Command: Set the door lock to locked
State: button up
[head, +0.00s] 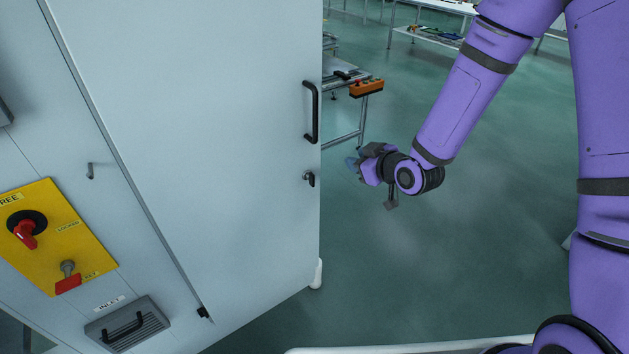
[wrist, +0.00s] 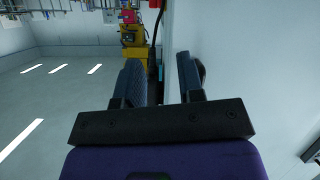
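A red-handled rotary knob (head: 25,230) sits on a yellow panel (head: 92,252) at the left of the head view. The red handle points downward, toward neither label. The white cabinet door (head: 220,150) has a small dark latch (head: 309,179) below its handle. My gripper (head: 354,163) is right of the door edge, far from the panel. In the wrist view, its two fingers (wrist: 160,68) are apart with nothing seen held between them.
A black door handle (head: 311,112) juts from the door. An orange control box (head: 366,88) sits on a bench behind my gripper. Floor to the right is clear.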

aim_at(314, 181)
jog(key=s+a+f+m+t+y, duration=0.25)
jog(key=s+a+f+t, duration=0.2)
jog(key=f, duration=0.55)
jog(key=shift+g, duration=0.35)
jog(key=x, duration=1)
jog(key=shift+a, duration=0.45)
jog(key=shift+c, duration=0.2)
grip_shut()
